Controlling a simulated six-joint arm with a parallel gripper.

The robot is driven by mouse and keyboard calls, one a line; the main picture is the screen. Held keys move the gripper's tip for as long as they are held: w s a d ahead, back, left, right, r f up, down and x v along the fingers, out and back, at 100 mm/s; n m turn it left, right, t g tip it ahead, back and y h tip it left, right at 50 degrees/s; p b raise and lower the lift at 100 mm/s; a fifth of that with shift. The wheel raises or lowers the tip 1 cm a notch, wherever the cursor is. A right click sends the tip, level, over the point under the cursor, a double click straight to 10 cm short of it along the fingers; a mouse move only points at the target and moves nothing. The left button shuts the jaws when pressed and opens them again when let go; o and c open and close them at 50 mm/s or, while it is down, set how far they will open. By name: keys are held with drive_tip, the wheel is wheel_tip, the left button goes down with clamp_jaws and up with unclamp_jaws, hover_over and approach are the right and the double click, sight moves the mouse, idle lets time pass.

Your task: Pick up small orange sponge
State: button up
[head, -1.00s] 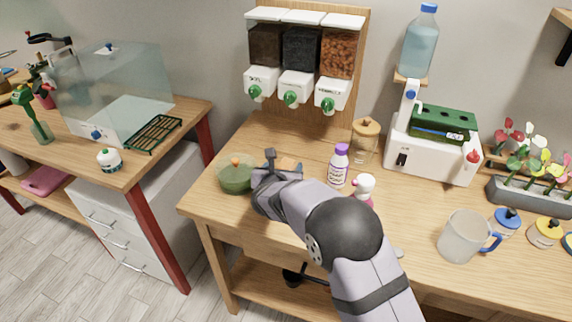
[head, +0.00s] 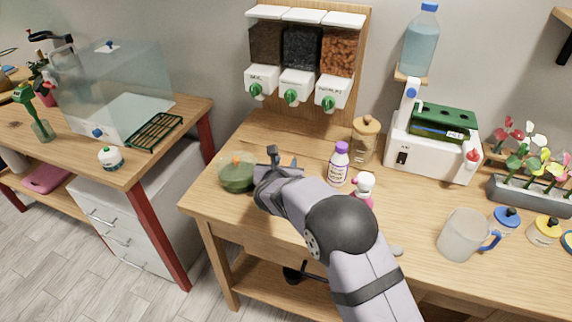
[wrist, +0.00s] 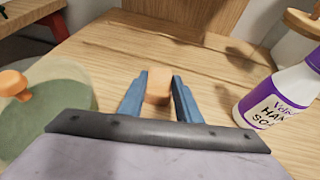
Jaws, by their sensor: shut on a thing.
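The small orange sponge (wrist: 158,86) shows in the wrist view between the two blue fingers of my gripper (wrist: 160,90). The fingers are shut on it, one on each side. In the head view my gripper (head: 285,170) is over the left part of the wooden table, and my wrist hides the sponge there. I cannot tell whether the sponge touches the table.
A green lidded bowl (head: 237,172) stands close on the left of my gripper. A purple-capped hand soap bottle (head: 338,165) stands on the right, with a pink and white bottle (head: 363,189) near it. Dispensers (head: 300,62) are behind. The table between is clear.

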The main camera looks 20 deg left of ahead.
wheel_tip(320, 180, up, 10)
idle(0.6)
drive_tip(key=shift+d, duration=0.1)
